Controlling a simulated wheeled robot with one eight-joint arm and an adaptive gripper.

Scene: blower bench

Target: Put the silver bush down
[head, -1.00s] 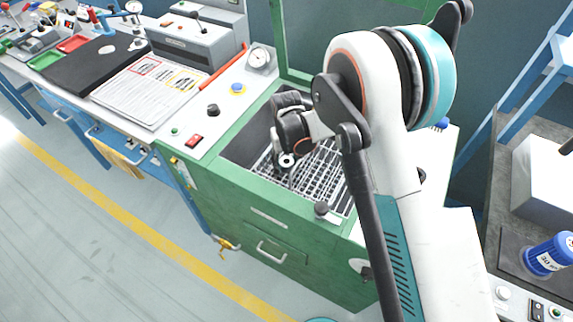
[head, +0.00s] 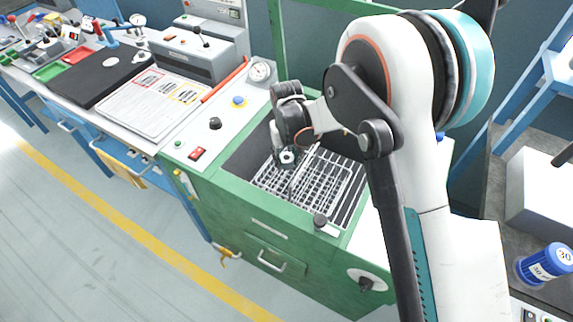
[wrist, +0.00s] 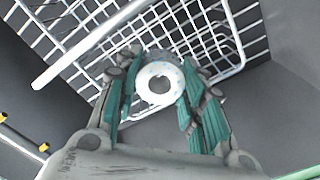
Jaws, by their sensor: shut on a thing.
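The silver bush (wrist: 160,86) is a bright ring with a hole through its middle. It sits between the teal pads of my gripper (wrist: 157,95) in the wrist view, and the gripper is shut on it. In the head view my gripper (head: 288,160) hangs inside the green blower cabinet, above the white wire rack (head: 310,182). The ring end of the bush (head: 288,157) shows there too. In the wrist view the rack (wrist: 205,35) lies beyond the bush. I cannot tell whether the bush touches it.
The green cabinet (head: 225,205) has raised walls around its dark tank, with a black knob (head: 320,221) at the front rim.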

